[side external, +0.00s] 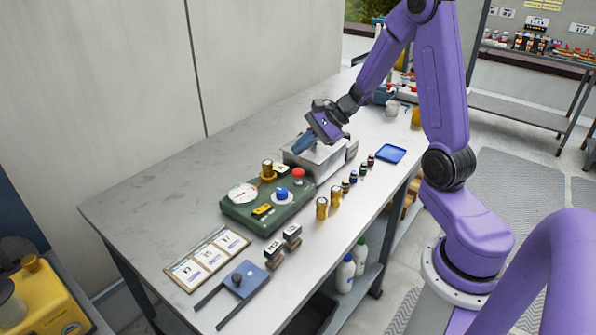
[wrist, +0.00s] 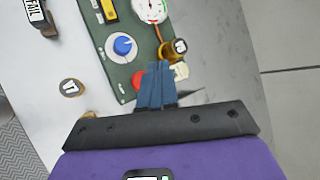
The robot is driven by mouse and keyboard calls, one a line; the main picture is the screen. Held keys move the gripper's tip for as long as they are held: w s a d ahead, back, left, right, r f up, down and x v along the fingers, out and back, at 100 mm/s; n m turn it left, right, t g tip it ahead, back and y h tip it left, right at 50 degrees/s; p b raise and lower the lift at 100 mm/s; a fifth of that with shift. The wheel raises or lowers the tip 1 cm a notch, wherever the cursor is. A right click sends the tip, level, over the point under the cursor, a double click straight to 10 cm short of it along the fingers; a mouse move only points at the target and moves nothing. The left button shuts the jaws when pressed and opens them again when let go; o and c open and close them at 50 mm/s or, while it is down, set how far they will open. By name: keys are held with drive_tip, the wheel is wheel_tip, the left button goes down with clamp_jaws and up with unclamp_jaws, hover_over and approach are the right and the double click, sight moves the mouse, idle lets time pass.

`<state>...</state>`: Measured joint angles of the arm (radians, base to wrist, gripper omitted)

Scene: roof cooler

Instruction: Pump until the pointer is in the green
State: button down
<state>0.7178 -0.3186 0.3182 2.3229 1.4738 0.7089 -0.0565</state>
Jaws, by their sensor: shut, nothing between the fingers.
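A green panel box (side external: 255,212) stands on the bench. It carries a white round gauge (side external: 242,194), a blue knob (side external: 282,194), a red button (side external: 298,173) and a brass fitting (side external: 267,168). In the wrist view the gauge (wrist: 150,9) is cut by the top edge, with red and green marks on its face; I cannot read the pointer surely. My gripper (side external: 299,149) is shut and empty, its blue fingers pointing down above the grey metal box (side external: 320,163) behind the panel. In the wrist view the fingers (wrist: 157,68) partly cover the red button (wrist: 138,79). I cannot tell whether they touch anything.
Two brass cylinders (side external: 322,208) and a row of small bottles (side external: 354,176) stand right of the panel. A blue tray (side external: 391,153) lies farther back. A card board (side external: 208,259) and blue plate (side external: 241,281) lie in front. The bench's left side is clear.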

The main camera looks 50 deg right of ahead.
sight(296, 171)
drive_tip(key=shift+f, duration=1.8)
drive_tip(key=shift+f, duration=0.15)
idle(0.6)
drive_tip(key=shift+f, duration=0.25)
drive_tip(key=shift+f, duration=1.2)
idle(1.4)
drive_tip(key=shift+r, duration=1.6)
